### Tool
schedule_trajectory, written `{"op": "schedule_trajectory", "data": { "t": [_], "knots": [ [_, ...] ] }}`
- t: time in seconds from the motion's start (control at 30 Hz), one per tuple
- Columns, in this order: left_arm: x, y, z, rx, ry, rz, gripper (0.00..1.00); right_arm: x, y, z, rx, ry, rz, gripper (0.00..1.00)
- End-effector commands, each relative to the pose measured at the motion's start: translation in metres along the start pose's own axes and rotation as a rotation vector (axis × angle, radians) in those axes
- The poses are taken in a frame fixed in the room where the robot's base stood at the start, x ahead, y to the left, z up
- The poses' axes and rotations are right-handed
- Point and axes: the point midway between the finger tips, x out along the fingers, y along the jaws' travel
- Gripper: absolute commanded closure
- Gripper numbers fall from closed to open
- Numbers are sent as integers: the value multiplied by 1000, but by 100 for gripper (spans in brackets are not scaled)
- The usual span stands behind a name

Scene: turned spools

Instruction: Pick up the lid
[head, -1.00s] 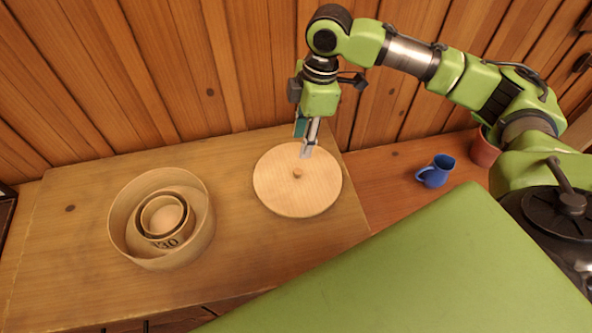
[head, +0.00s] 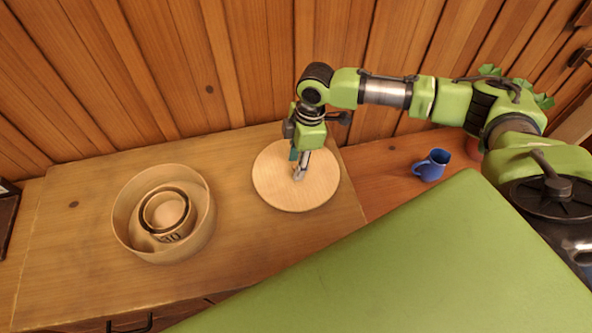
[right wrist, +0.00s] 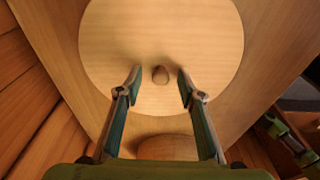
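The lid (head: 318,188) is a round, flat, pale wooden disc lying on the wooden cabinet top. Its small central knob (right wrist: 160,75) shows in the right wrist view, between and slightly beyond the fingertips. My right gripper (head: 299,173) points down over the middle of the lid; in the head view it hides the knob. In the right wrist view my right gripper (right wrist: 158,82) is open, with a finger on each side of the knob and a gap to both. Whether the fingertips touch the lid cannot be told. My left gripper is not in view.
A round wooden box (head: 125,215) stands on the left of the cabinet top (head: 70,260), with a smaller marked container (head: 152,222) inside. A blue mug (head: 432,166) stands to the right. A plank wall closes the back. Bare wood lies between box and lid.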

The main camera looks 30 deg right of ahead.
Motion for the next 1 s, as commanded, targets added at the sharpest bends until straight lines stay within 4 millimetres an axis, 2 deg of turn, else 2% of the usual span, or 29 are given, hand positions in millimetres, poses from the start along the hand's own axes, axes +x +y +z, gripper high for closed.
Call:
{"op": "schedule_trajectory", "data": {
  "t": [0.07,0.17,0.2,0.23,0.57,0.73,0.9,1.0],
  "knots": [
    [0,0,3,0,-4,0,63,0,0,0,0,0,0,65],
    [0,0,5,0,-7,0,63,0,0,0,0,0,0,86],
    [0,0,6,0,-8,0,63,0,0,0,0,0,0,96],
    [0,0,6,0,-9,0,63,0,0,0,0,0,-1,100],
    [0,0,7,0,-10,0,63,-1,0,0,0,0,0,100],
    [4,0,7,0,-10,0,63,-8,1,-2,0,2,2,100],
    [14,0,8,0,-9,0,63,-31,2,-5,-1,3,5,100],
    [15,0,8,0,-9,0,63,-49,-15,-16,-6,4,4,100]
  ]
}}
